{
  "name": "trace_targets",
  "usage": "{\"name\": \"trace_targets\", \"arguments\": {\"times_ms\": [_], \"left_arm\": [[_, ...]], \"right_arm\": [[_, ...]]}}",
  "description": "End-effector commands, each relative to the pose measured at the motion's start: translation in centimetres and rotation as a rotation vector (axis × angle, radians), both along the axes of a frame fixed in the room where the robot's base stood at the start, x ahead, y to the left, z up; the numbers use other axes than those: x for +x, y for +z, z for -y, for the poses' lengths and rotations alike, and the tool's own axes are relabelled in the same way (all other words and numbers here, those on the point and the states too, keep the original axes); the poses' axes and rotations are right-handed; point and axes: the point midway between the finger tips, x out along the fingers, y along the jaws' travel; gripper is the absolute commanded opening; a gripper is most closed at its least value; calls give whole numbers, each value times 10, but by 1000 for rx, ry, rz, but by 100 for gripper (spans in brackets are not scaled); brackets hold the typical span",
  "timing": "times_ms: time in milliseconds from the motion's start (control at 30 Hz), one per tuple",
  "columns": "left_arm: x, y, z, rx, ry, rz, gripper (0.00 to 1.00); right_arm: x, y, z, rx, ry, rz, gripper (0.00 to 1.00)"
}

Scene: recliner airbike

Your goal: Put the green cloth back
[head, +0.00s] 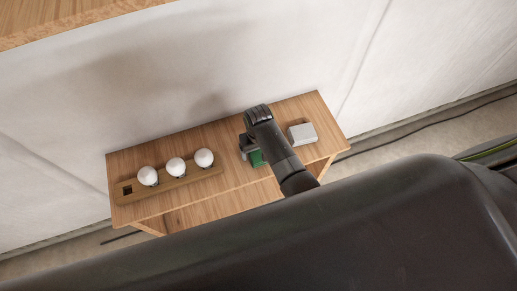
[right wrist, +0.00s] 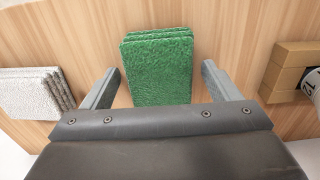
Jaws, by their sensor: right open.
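The green cloth (right wrist: 158,65) is a folded, layered, textured block on the wooden shelf top. In the right wrist view it sits between the two fingers of my right gripper (right wrist: 160,85), which is open, with a gap on each side of the cloth. In the head view, my right gripper (head: 250,148) is over the shelf and covers most of the green cloth (head: 257,159); only a green part shows below it. My left gripper is not in view.
The wooden shelf (head: 225,184) stands against a pale wall. A holder (head: 180,181) with three white balls (head: 176,166) is on its left. A folded grey-white cloth (head: 302,134) lies to the right of my gripper. Another wooden surface (head: 50,25) is at the upper left.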

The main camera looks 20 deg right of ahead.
Motion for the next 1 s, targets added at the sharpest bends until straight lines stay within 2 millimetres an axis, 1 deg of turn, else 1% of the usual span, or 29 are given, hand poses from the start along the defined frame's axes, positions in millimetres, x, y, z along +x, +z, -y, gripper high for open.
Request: {"name": "trace_targets", "arguments": {"times_ms": [167, 267, 467, 533, 600, 800, 900, 1000], "left_arm": [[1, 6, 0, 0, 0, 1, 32], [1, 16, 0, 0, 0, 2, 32], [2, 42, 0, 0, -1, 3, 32], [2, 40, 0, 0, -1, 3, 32], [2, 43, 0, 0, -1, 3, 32], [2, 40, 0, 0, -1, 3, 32], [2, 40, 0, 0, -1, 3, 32], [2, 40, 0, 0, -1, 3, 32]], "right_arm": [[0, 8, 0, 0, 0, 0, 83], [0, 17, 0, 0, 0, 0, 83], [0, 40, 0, 0, 0, 0, 83], [1, 51, -1, 1, -1, 5, 83], [1, 66, 0, 2, -2, 5, 83], [1, 97, 0, 0, 0, 4, 83], [1, 110, -1, 0, 0, 3, 83], [1, 118, -1, 0, 0, 1, 83]]}}
